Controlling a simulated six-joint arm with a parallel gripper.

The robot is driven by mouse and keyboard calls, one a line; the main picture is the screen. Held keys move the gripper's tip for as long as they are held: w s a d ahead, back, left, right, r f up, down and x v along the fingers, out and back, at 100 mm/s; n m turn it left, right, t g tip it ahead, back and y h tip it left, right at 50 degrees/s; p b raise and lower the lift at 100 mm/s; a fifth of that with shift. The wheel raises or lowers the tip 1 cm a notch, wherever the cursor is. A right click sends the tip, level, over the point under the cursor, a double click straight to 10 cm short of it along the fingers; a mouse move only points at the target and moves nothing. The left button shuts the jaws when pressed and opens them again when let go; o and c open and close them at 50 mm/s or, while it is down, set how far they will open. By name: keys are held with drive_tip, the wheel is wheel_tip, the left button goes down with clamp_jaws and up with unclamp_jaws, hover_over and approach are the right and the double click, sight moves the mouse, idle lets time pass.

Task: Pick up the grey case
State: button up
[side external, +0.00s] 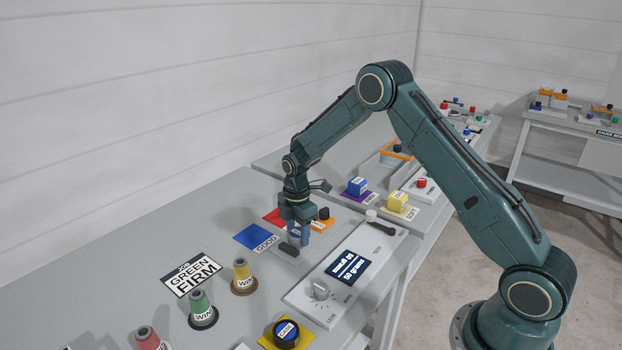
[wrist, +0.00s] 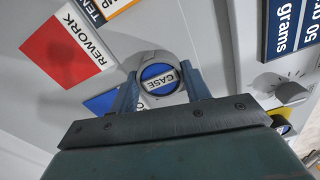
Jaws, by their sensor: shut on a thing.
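The grey case (wrist: 157,71), a round grey rim around a blue disc labelled CASE, sits between the two fingers of my gripper (wrist: 158,82) in the wrist view. The fingers press on it from both sides, and its label faces my wrist. In the side view my gripper (side external: 297,234) points down over the bench, between the blue GOOD card and the scale panel. My fingers mostly hide the case there. I cannot tell how far it is above the bench.
A blue GOOD card (side external: 255,238) and a red REWORK card (wrist: 65,52) lie nearby. The scale panel (side external: 320,309) has a display and a knob (side external: 320,290).

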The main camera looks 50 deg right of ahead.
sight(297, 232)
wheel_tip(297, 232, up, 19)
drive_tip(key=shift+f, duration=0.15)
idle(0.4)
drive_tip(key=shift+w, duration=0.15)
idle(0.4)
drive_tip(key=w+d, duration=0.7)
drive_tip(key=w, duration=0.5)
idle(0.6)
drive_tip(key=shift+w, duration=0.1)
drive_tip(key=shift+f, duration=0.1)
wheel_tip(297, 232, down, 16)
drive_tip(key=shift+r, duration=0.25)
idle(0.6)
drive_tip(key=shift+f, duration=0.1)
